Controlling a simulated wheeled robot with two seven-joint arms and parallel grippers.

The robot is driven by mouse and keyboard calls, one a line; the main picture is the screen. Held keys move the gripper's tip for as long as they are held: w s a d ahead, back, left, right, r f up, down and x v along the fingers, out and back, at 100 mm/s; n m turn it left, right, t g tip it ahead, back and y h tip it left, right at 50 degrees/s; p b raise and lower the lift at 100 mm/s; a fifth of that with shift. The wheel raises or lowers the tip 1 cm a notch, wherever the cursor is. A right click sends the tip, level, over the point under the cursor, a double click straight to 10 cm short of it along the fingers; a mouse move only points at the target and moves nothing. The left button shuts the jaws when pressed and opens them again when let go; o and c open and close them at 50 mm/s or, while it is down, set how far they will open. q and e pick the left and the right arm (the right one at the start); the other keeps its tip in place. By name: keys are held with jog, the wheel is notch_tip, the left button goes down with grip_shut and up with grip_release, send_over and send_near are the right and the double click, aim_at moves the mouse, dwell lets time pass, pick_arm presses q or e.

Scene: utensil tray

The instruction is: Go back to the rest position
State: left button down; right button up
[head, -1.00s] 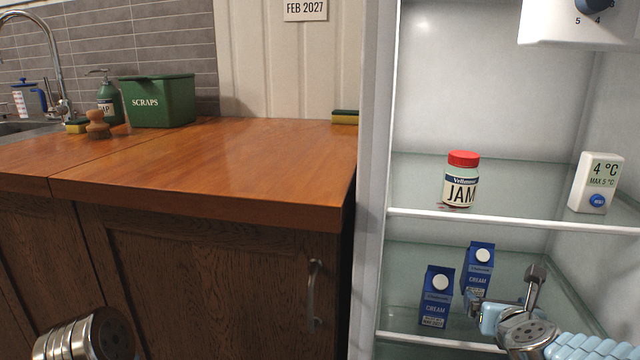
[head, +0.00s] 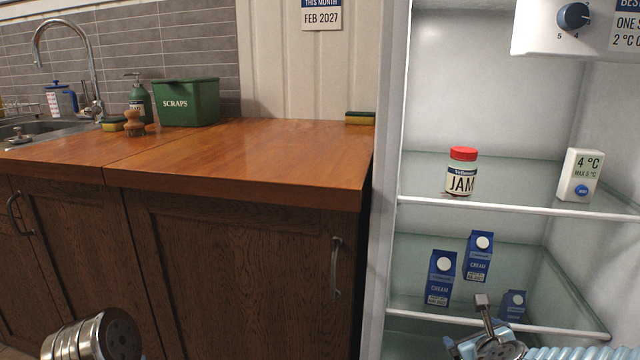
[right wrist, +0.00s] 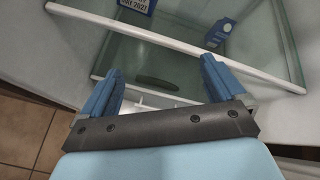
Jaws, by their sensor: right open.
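My right gripper (head: 483,322) is low in front of the fridge at the lower right of the head view. In the right wrist view its two blue fingers (right wrist: 158,82) are spread apart with nothing between them. Beyond them are the glass shelf's white front edge (right wrist: 170,45) and part of a blue carton (right wrist: 219,34). At the lower left of the head view a round metal part of my left arm shows; my left gripper is out of view.
The lower fridge shelf (head: 420,309) holds three blue cream cartons (head: 440,278). A jam jar (head: 461,172) and a thermometer (head: 580,176) stand on the shelf above. The wooden counter (head: 260,160) is mostly clear; a green scraps bin (head: 188,103) stands at its back.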

jog(key=s+a+f+n+g+y+p, duration=0.1)
jog(key=s+a+f+n+g+y, duration=0.1)
jog(key=a+f+n, duration=0.5)
jog(key=s+a+f+n+g+y+p, duration=0.1)
jog(key=s+a+f+n+g+y, duration=0.15)
jog(key=f+n, duration=0.7)
jog(key=s+a+f+n+g+y+p, duration=0.2)
jog(key=s+a+f+n+g, duration=0.4)
jog(key=s+f+n, duration=0.8)
jog(key=s+a, duration=0.1)
jog(key=a, duration=0.2)
jog(key=shift+s+a, duration=0.2)
jog(key=shift+s, duration=0.05)
